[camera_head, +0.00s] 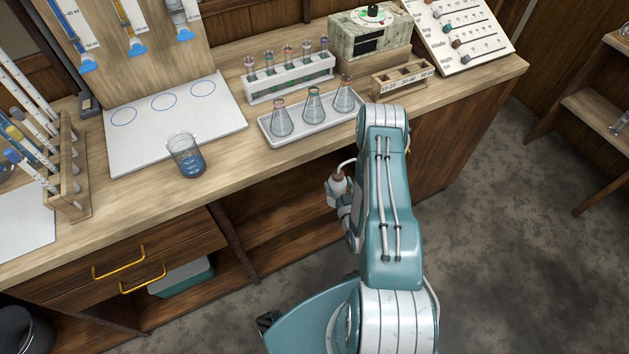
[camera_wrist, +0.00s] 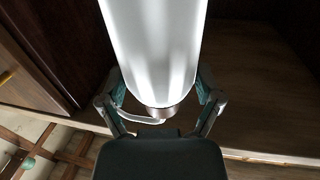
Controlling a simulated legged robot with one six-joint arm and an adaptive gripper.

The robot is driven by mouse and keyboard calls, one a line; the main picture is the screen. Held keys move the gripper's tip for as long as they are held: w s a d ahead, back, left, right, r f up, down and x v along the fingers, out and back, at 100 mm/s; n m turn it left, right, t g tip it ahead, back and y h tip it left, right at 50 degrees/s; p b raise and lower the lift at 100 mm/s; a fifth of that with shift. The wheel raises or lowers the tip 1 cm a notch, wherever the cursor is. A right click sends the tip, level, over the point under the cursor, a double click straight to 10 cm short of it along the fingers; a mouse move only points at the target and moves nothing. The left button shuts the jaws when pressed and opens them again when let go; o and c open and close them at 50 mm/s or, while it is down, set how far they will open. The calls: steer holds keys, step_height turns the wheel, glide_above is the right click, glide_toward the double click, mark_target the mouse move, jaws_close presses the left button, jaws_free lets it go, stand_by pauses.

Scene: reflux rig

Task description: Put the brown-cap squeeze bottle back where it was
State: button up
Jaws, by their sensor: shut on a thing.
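The brown-cap squeeze bottle (camera_head: 336,187) has a white body, a brown cap and a thin bent white spout. My gripper (camera_wrist: 160,88) is shut on it. In the camera_head view the bottle is held in front of the bench's front edge, left of my arm, with its cap uppermost; its lower part is partly hidden by my gripper. In the camera_wrist view the bottle (camera_wrist: 155,45) fills the upper middle, with cap and spout towards the bottom and a finger on each side.
On the bench (camera_head: 240,185) are a white tray (camera_head: 311,124) of flasks, a test-tube rack (camera_head: 290,82), a wooden slotted block (camera_head: 403,80), a green box (camera_head: 371,45) and a beaker (camera_head: 186,157). An open shelf space (camera_head: 255,217) lies below. Bare bench shows around the beaker.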

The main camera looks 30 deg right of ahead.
steer(key=w+f, duration=1.3)
steer(key=shift+w, duration=0.4)
steer(key=o, duration=0.5)
steer(key=shift+o, duration=0.2)
steer(key=shift+a, duration=0.1)
steer(key=s+a, duration=0.2)
steer(key=s, duration=1)
